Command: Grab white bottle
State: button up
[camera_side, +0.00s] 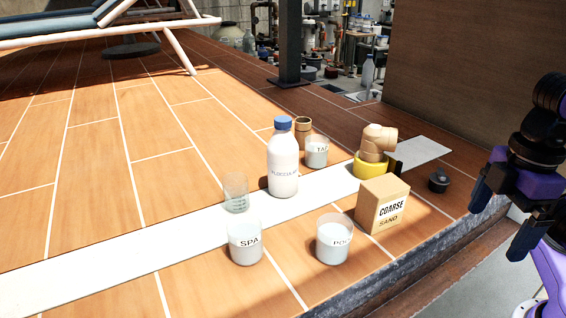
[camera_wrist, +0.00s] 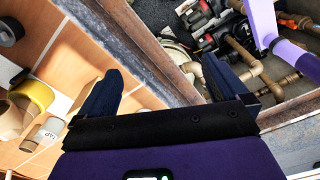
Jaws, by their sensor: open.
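The white bottle (camera_side: 283,165) stands upright on the pale strip of the wooden deck in the side view. It has a blue cap and dark lettering on its body. My gripper (camera_side: 497,216) is at the right edge of the side view, open and empty, well to the right of the bottle. In the wrist view my gripper (camera_wrist: 172,92) shows its two fingers spread apart, over the deck edge and the pit. I cannot make out the bottle in the wrist view.
A coarse sand box (camera_side: 382,205), yellow tape with a tan pipe elbow (camera_side: 374,150), and a black knob (camera_side: 438,181) lie between gripper and bottle. Cups labelled SPA (camera_side: 245,242), POOL (camera_side: 333,240) and TAP (camera_side: 317,152), plus a clear beaker (camera_side: 236,192), surround the bottle.

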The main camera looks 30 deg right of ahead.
notch_tip(320, 180, up, 9)
jog(key=w+a+f+m+t+y, duration=0.1)
jog(key=w+a+m+t+y, duration=0.1)
jog(key=w+a, duration=0.5)
jog(key=w+a+m+t+y, duration=0.15)
jog(key=w+a, duration=0.35)
jog(key=w, duration=0.5)
jog(key=r+m+t+y, duration=0.15)
jog(key=m+t, duration=0.25)
jog(key=t, duration=0.4)
send_over(295, 148)
jog(key=shift+n+y, duration=0.25)
jog(key=shift+y, duration=0.15)
jog(key=f, duration=0.4)
jog(key=shift+w+f, duration=0.15)
jog(key=shift+w, duration=0.05)
notch_tip(295, 148, down, 8)
jog(key=shift+r, duration=0.2)
jog(key=shift+x, duration=2.5)
